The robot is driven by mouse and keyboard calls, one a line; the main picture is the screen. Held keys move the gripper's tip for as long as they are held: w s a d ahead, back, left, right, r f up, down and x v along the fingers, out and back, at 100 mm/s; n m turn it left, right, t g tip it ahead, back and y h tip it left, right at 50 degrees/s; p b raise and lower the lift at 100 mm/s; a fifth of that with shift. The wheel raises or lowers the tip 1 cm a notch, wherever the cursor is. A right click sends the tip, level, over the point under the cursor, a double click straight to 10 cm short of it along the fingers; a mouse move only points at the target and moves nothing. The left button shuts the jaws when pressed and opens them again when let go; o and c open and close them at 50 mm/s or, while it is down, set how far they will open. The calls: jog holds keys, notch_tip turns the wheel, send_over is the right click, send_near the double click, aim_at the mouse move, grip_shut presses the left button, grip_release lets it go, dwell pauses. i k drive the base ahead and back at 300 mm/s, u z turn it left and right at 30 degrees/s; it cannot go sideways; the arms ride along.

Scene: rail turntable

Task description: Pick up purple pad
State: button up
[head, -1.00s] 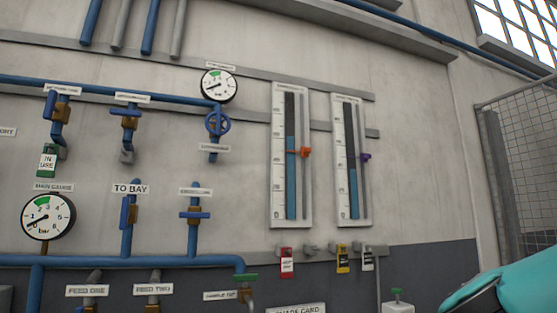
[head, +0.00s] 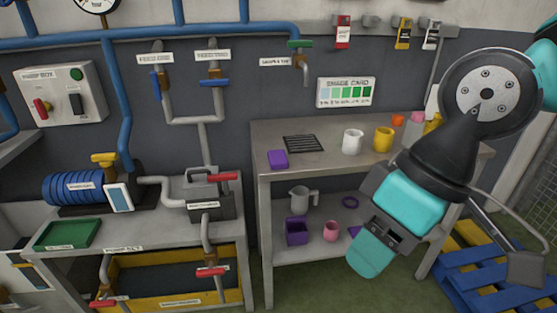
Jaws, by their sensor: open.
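A small purple block-like pad (head: 278,159) lies on the upper top of the grey bench (head: 330,137), near its front left corner and left of a black slotted grate. Other purple things are on the lower shelf: an open box (head: 297,231), a ring (head: 321,199) and a flat piece (head: 355,231) partly hidden behind my gripper. My gripper (head: 372,258) hangs downward in front of the bench, right of the pad and nearer to me. It is open, with nothing seen in it, and well apart from the pad.
A white mug (head: 353,141) and a yellow mug (head: 383,139) stand right of the grate (head: 304,143). A sample tap (head: 301,56) hangs above the bench. A pump stand (head: 140,262) with red-handled valves is at left. A blue pallet (head: 490,280) lies at right.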

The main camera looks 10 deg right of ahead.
aim_at(277, 159)
jog(key=u, duration=0.45)
jog(key=i, duration=1)
jog(key=u, duration=0.1)
